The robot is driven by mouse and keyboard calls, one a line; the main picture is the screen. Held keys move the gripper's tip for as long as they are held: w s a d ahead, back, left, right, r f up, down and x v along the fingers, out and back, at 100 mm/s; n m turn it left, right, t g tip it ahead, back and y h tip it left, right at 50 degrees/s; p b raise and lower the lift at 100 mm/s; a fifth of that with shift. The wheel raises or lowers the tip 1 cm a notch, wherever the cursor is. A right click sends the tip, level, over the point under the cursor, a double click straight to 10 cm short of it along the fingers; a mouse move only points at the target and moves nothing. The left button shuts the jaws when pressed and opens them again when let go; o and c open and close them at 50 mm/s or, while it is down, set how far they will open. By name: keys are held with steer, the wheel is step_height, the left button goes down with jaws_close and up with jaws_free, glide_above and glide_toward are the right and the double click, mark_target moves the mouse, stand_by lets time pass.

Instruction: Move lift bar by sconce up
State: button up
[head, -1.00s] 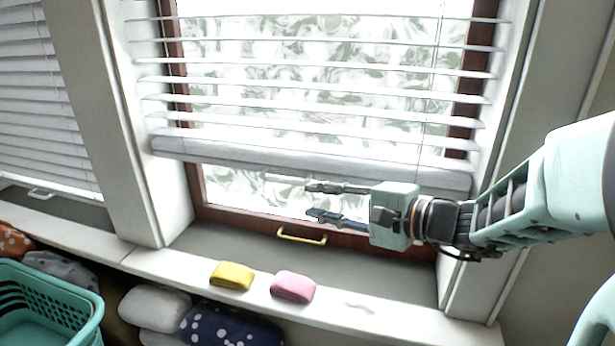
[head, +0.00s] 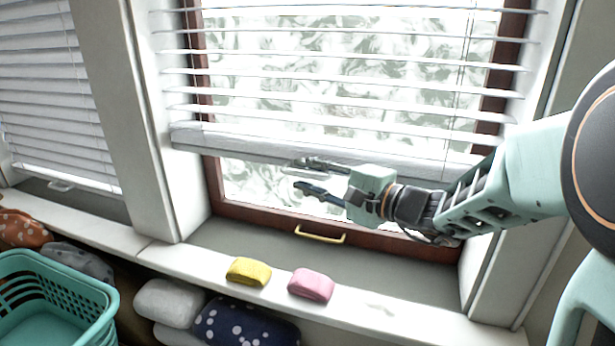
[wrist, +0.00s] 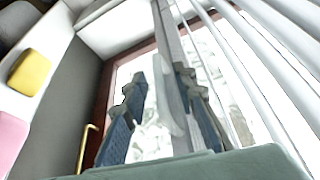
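The right window's white slatted blind (head: 330,105) hangs partly lowered, with a thick bottom rail (head: 235,143). A small pale lift bar (head: 308,174) is just below that rail. My gripper (head: 305,175) comes from the right with its fingers apart, one above and one below the lift bar in the head view. In the wrist view, the pale bar (wrist: 174,115) lies between the two blue-grey fingers (wrist: 160,115), closer to the right one. I cannot tell whether they touch. Another blind on the left has its own small lift bar (head: 61,185). No sconce is in view.
A yellow block (head: 248,271) and a pink block (head: 311,285) rest on the sill's front ledge. A brass handle (head: 320,236) is on the lower window frame. A teal basket (head: 62,300) and cushions (head: 245,322) are below at left. White window reveals flank the blind.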

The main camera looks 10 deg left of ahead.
steer(key=shift+w+a, duration=0.1)
steer(key=shift+a, duration=0.1)
jaws_close()
stand_by(0.3)
steer(key=shift+r, duration=0.25)
step_height(320, 180, up, 74)
steer(key=p, duration=3.5)
